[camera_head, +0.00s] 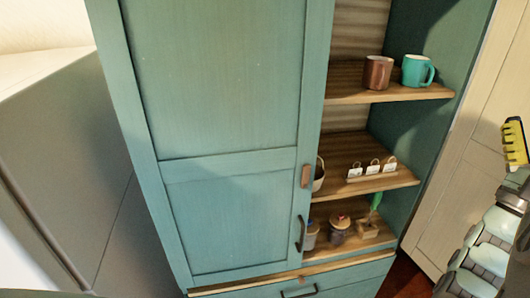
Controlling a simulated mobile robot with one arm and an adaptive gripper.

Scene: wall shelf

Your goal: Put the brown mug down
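The brown mug (378,72) stands upright on the upper wooden shelf (352,97) of a teal cabinet, near the shelf's front edge. A teal mug (417,71) with its handle to the right stands just right of it. The two mugs look close together, and I cannot tell if they touch. Part of my gripper (514,143), with a yellow ridged piece, shows at the right picture edge, apart from both mugs. The rest of it is cut off, so its opening cannot be seen.
A shut teal door (240,90) covers the cabinet's left part. A lower shelf (390,182) holds a small rack with white tags and a partly hidden container. Below it stand lidded jars (340,228) and a wooden piece. A pale panel (465,150) is at right.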

